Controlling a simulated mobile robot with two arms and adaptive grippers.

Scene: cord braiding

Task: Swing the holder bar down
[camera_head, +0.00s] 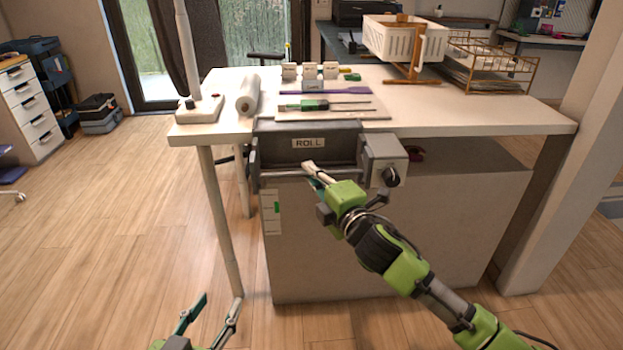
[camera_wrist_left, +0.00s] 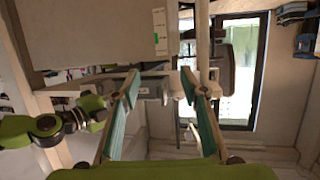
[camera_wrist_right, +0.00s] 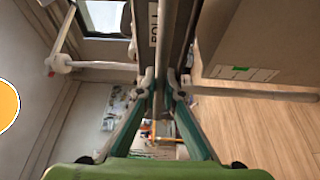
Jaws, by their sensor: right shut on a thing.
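The grey roll holder marked ROLL (camera_head: 309,143) is fixed at the front edge of the table. Its holder bar (camera_head: 283,174) runs across the front of the holder, low down. My right gripper (camera_head: 312,170) is at the middle of the bar; in the right wrist view its fingertips (camera_wrist_right: 161,82) are shut on the grey bar. The fingers hide part of the bar. My left gripper (camera_head: 217,309) is open and empty, low at the bottom of the head view, apart from the holder. In the left wrist view its fingers (camera_wrist_left: 161,88) are wide apart.
A grey box with a black knob (camera_head: 385,162) sits at the holder's right end. The floor in front is clear.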

